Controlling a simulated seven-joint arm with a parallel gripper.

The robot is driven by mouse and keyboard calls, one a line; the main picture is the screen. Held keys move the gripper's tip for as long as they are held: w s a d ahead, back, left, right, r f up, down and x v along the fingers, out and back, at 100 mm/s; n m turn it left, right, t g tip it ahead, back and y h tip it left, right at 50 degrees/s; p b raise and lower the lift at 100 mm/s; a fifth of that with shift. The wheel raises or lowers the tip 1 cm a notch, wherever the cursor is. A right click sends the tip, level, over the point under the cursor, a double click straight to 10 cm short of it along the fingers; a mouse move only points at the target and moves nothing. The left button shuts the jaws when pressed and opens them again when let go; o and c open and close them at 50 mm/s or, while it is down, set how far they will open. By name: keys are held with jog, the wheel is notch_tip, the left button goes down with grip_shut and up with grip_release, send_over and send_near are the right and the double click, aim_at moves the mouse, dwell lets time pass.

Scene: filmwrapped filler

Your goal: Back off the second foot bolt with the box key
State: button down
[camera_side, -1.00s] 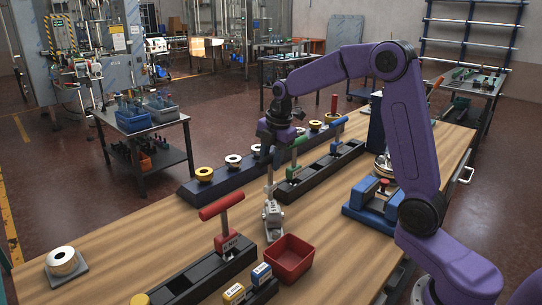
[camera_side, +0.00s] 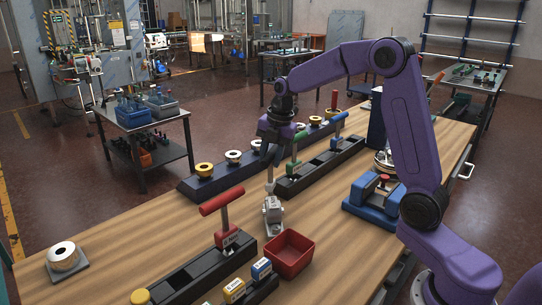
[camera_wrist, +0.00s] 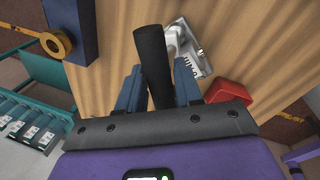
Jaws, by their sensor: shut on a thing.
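My gripper (camera_side: 272,160) is shut on the box key, a tool with a black grip (camera_wrist: 152,58) that stands between my two blue-grey fingers in the wrist view. Its thin grey shaft (camera_side: 270,181) points down, near upright, in the side view. The shaft's lower end meets the top of a small grey metal foot block (camera_side: 272,212) on the bench. The block also shows just beyond the key in the wrist view (camera_wrist: 184,45). The bolts are too small to make out, and I cannot tell which bolt the key is on or whether it is fully seated.
A black rack with a red T-handle tool (camera_side: 222,201) is in front. Another rack with green (camera_side: 293,146) and blue tools lies behind, beside a row of rolls (camera_side: 205,170). Bare wood lies left of the block.

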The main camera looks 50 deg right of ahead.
jog(key=shift+n+y, duration=0.3)
jog(key=shift+n, duration=1.3)
jog(key=shift+n, duration=0.4)
jog(key=shift+n+g, duration=0.3)
jog(key=shift+n, duration=0.9)
jog(key=shift+w, duration=0.1)
jog(key=shift+n+y, duration=0.3)
jog(key=shift+n, duration=0.3)
jog(key=shift+m, duration=0.3)
jog(key=shift+r, duration=0.1)
